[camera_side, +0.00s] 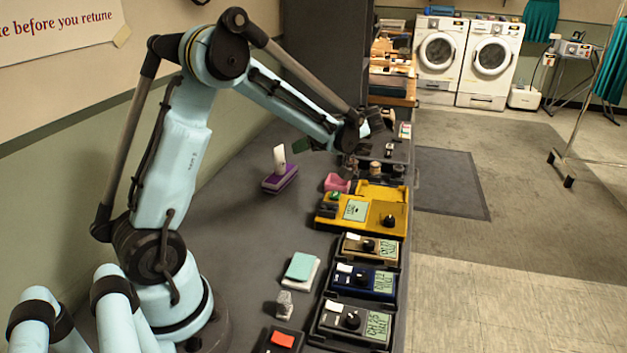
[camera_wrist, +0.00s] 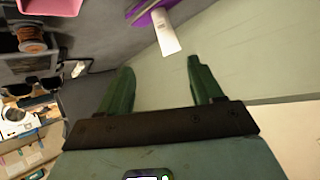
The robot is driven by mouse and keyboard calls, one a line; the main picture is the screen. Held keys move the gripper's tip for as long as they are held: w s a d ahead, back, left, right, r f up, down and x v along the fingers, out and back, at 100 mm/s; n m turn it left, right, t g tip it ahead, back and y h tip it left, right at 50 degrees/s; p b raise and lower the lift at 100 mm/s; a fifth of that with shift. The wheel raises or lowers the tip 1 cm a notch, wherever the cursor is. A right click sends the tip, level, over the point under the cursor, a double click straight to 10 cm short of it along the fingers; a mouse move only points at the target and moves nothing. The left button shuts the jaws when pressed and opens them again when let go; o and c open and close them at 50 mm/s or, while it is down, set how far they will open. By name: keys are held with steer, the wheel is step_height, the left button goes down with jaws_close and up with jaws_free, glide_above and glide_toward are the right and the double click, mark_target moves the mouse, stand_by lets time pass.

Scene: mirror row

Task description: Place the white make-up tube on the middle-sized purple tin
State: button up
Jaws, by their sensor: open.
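The white make-up tube (camera_side: 279,159) stands roughly upright on a purple tin (camera_side: 281,180) on the dark bench, left of the pink block. In the wrist view the tube (camera_wrist: 166,33) and part of the purple tin (camera_wrist: 142,15) show at the top, ahead of my fingertips. My gripper (camera_wrist: 159,66) is open, with nothing between its green fingers. In the side view my gripper (camera_side: 304,146) is above and to the right of the tube, apart from it. No other purple tin shows clearly, so I cannot compare sizes.
A pink block (camera_side: 337,183) and a yellow instrument (camera_side: 364,208) stand right of the tin. Several dark-cased meters line the bench's right edge. A teal-topped block (camera_side: 301,266) lies nearer the front. The bench left of and before the tin is clear; the wall is behind.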

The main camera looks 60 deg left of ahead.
steer(key=s+d+m+t+h, duration=0.3)
steer(key=d+m, duration=0.3)
steer(key=d, duration=0.2)
steer(key=s+d+m+t+h, duration=0.3)
steer(key=d+m, duration=0.3)
steer(key=d, duration=0.2)
steer(key=s+d+r+m+t+h, duration=0.1)
steer(key=s+d+m+t+h, duration=0.2)
steer(key=d, duration=0.6)
steer(key=m+h, duration=0.2)
steer(key=m, duration=0.1)
steer(key=shift+t, duration=0.4)
steer(key=shift+a, duration=0.1)
